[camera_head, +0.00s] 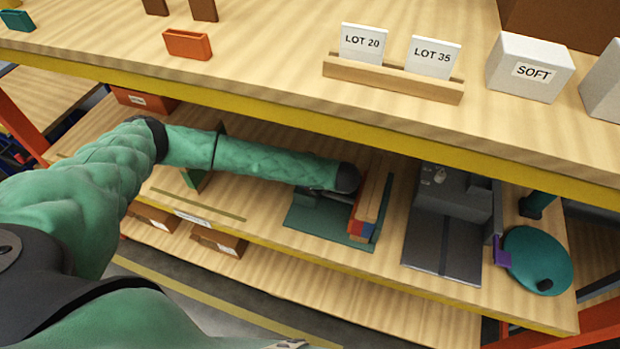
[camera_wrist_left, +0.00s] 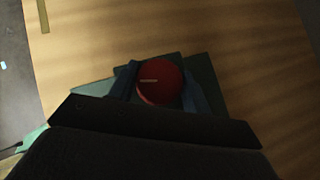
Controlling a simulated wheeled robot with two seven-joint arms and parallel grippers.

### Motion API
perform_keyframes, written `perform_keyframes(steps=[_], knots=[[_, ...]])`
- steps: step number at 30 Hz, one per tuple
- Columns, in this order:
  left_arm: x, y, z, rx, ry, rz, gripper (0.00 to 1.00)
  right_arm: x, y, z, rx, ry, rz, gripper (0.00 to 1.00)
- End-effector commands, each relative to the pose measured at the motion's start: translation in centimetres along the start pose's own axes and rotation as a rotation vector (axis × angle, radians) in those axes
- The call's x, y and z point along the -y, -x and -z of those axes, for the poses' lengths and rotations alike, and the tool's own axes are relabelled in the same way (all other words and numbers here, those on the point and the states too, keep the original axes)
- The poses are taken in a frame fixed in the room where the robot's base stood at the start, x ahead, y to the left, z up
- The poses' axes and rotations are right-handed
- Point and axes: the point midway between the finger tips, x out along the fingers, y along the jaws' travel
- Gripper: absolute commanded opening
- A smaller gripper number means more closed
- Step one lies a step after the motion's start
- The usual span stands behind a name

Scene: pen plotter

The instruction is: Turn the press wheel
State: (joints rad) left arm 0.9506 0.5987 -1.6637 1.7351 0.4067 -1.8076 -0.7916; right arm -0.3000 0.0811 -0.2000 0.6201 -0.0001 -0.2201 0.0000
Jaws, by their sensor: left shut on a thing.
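My left gripper (camera_wrist_left: 157,84) has its two fingers around a red round thing (camera_wrist_left: 159,80) with a pale mark on top, over a dark green base. In the head view my left arm reaches in over the lower shelf, and its end is over the green base (camera_head: 305,222); the grip itself is mostly hidden. A teal wheel (camera_head: 535,255) with a small dark knob (camera_head: 545,285) is at the right side of a grey machine (camera_head: 443,235). My left gripper is well to the left of that wheel, apart from it. My right gripper is not in view.
The upper shelf's yellow edge (camera_head: 300,115) runs above my left arm. Red, blue and wooden pieces (camera_head: 370,208) stand at the green base's right side. A card holder (camera_head: 392,78) and a SOFT box (camera_head: 528,68) are on the upper shelf.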

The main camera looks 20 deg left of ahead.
Motion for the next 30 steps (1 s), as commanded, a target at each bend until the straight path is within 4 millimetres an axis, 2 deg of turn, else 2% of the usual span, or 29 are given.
perform_keyframes(steps=[9,25,26,29,30], knots=[[0.09,-0.02,-0.33,0.003,-0.079,0.084,0.25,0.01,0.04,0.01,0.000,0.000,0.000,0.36],[0.10,-0.03,-0.31,0.003,-0.096,0.100,0.25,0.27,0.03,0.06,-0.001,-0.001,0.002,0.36],[0.10,-0.03,-0.31,0.003,-0.096,0.100,0.50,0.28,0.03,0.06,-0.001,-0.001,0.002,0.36],[0.08,-0.03,-0.28,0.003,-0.096,0.100,0.70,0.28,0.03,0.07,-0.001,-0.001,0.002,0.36],[0.07,-0.03,-0.24,0.002,-0.097,0.100,0.70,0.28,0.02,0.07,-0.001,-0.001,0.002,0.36]])
